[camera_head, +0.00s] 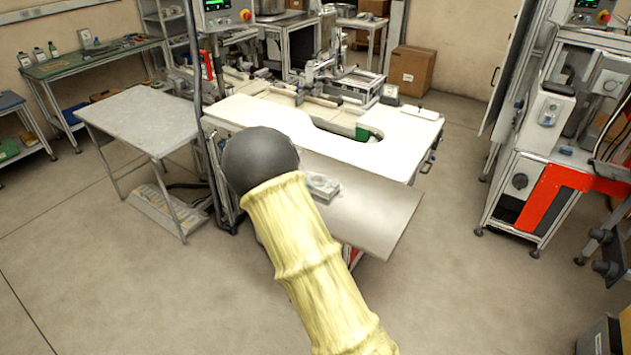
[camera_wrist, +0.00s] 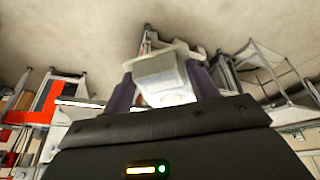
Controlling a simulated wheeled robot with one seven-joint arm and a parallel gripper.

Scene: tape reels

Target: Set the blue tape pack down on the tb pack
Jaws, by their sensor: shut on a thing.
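In the wrist view my gripper (camera_wrist: 163,84) has a dark finger on each side of a pale grey-white block-like pack (camera_wrist: 160,66) and is shut on it. No blue shows on this pack from here, so I cannot confirm that it is the blue tape pack.
The grey panel (camera_head: 385,222) adjoins a white worktop (camera_head: 395,150) with a cutout. A grey metal table (camera_head: 145,118) stands at left. A machine with an orange panel (camera_head: 548,195) stands at right. Open floor lies between.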

